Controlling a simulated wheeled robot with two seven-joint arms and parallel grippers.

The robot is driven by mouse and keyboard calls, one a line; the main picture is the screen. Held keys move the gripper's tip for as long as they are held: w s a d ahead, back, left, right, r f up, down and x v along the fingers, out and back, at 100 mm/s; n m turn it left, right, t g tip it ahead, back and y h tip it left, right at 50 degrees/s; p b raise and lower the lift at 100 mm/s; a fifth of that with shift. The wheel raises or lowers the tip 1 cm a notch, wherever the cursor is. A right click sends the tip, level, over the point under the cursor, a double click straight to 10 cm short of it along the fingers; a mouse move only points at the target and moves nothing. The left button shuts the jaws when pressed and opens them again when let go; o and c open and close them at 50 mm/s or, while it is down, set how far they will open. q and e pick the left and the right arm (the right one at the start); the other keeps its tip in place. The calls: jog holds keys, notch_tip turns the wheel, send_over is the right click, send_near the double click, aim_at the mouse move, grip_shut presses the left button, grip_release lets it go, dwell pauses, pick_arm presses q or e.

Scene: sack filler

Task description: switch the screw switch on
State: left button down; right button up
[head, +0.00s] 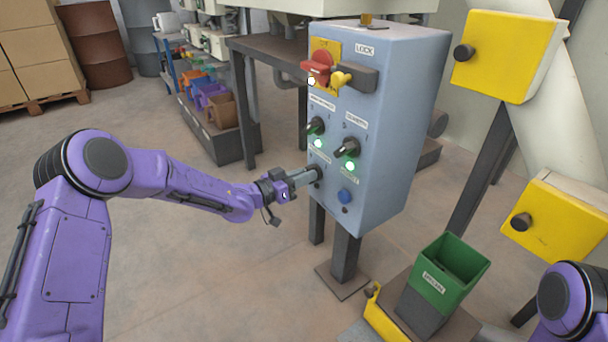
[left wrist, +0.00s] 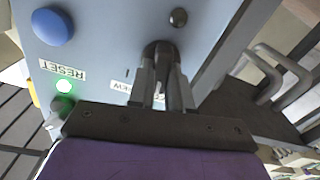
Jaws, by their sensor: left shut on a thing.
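The screw switch (left wrist: 158,48) is a dark knob on the front of the blue-grey control box (head: 390,110). In the left wrist view its label is partly covered by my fingers. My left gripper (head: 313,174) reaches in from the left to the lower left of the panel and hides the switch in the head view. In the left wrist view the two fingers (left wrist: 160,80) are closed around the knob, one on each side. I cannot tell which way the knob is turned. My right gripper is out of view.
A blue button (head: 344,196) sits right of my left gripper. A green bin (head: 443,285) stands at lower right; floor at lower left is clear.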

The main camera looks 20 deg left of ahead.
pick_arm(q)
jog(key=shift+s+d+m+b, duration=0.1)
jog(key=shift+m+b, duration=0.4)
jog(key=shift+m, duration=2)
jog(key=shift+s+d+m+b, duration=0.1)
jog(key=shift+m+b, duration=0.35)
jog(key=shift+m, duration=2.05)
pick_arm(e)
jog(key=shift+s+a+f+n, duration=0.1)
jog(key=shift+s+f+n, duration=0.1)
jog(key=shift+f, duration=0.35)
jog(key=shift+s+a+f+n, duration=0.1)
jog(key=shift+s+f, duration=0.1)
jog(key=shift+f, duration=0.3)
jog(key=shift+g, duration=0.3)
pick_arm(q)
jog(key=shift+w, duration=0.1)
jog(key=c, duration=1)
grip_release()
jog(key=shift+c, duration=0.2)
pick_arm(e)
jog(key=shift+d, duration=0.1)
